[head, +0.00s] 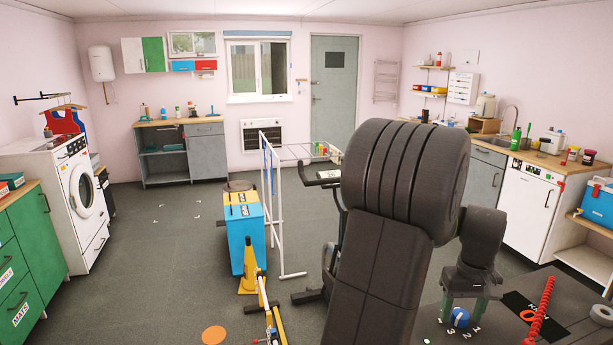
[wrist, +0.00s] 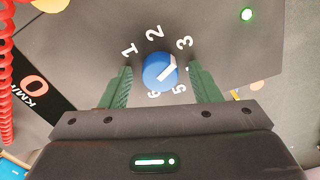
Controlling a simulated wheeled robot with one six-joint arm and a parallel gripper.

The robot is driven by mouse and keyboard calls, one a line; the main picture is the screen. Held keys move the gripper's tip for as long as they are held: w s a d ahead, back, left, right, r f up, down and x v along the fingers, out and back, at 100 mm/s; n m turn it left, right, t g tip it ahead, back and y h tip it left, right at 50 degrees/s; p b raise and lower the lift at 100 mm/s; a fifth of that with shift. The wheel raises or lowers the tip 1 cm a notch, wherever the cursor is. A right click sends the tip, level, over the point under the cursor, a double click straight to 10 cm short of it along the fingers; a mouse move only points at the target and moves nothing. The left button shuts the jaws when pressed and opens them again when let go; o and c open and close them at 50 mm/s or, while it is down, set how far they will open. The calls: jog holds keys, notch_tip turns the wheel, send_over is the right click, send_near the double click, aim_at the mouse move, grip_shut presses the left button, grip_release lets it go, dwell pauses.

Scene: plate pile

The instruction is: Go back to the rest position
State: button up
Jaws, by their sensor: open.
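My gripper (head: 464,311) is at the lower right of the head view, pointing down over a dark panel (head: 425,300). In the wrist view my gripper (wrist: 160,72) has its two green fingers apart, one on each side of a round blue knob (wrist: 154,66). A gap shows between each finger and the knob, so nothing is held. White numbers ring the knob; 1, 2, 3, 5 and 6 can be made out. The knob's white line points to the upper right, roughly toward 3. The knob also shows between the fingers in the head view (head: 460,318).
A red coiled cord (head: 540,312) rises from the panel right of my gripper; it is at the left in the wrist view (wrist: 6,85). A green light (wrist: 247,14) glows on the panel. A white drying rack (head: 268,190) stands left of my arm. Floor at left is mostly clear.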

jog(key=n+b, duration=0.1)
jog(key=n, duration=0.5)
jog(key=n+b, duration=0.1)
jog(key=n, duration=0.5)
dwell(0.3)
jog(key=shift+a, duration=0.1)
dwell(0.4)
